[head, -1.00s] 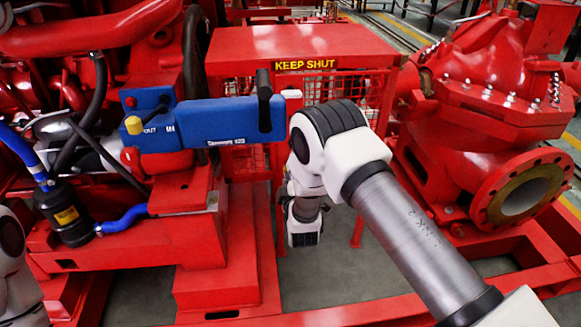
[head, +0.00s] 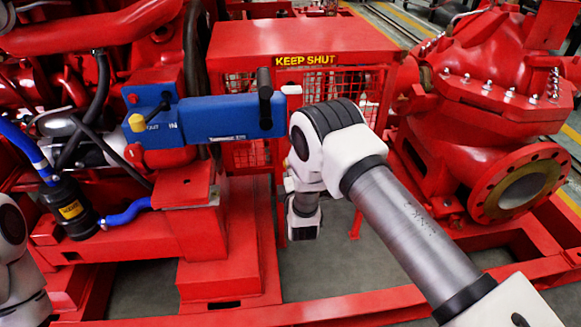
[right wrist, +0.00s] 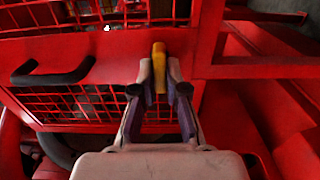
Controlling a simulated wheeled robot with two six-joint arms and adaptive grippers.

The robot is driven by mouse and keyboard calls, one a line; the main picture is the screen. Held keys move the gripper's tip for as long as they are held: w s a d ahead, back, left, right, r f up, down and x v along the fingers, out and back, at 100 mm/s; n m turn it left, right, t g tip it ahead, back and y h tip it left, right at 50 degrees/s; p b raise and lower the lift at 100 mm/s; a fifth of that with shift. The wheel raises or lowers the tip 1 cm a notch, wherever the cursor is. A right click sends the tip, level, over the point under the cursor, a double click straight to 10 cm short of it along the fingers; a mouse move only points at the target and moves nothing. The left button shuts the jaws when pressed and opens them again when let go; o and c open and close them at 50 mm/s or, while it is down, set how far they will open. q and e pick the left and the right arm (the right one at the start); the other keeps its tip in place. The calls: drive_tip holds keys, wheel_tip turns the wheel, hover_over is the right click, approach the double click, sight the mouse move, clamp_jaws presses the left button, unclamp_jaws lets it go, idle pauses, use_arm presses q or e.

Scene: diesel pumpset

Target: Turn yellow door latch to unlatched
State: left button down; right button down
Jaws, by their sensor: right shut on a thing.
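The yellow door latch (right wrist: 159,57) is a small upright tab on the red mesh door, at the top centre of the right wrist view. My right gripper (right wrist: 160,78) has its two fingers closed on either side of the latch, which stands up between the fingertips. In the head view my right arm reaches to the door and hides the latch and the fingers almost wholly. Only part of my left arm shows at the lower left edge there; its gripper is out of frame.
A black door handle (right wrist: 52,73) sits left of the latch. The red guard box (head: 300,43) reads "KEEP SHUT". A blue engine unit (head: 225,117) with a black lever (head: 265,97) stands close left of my right arm. A red flanged pump (head: 480,130) stands to the right.

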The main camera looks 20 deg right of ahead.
drive_tip(key=c, duration=1.2)
unclamp_jaws()
drive_tip(key=shift+s, duration=0.15)
drive_tip(key=v, duration=1.1)
drive_tip(key=shift+s, duration=0.4)
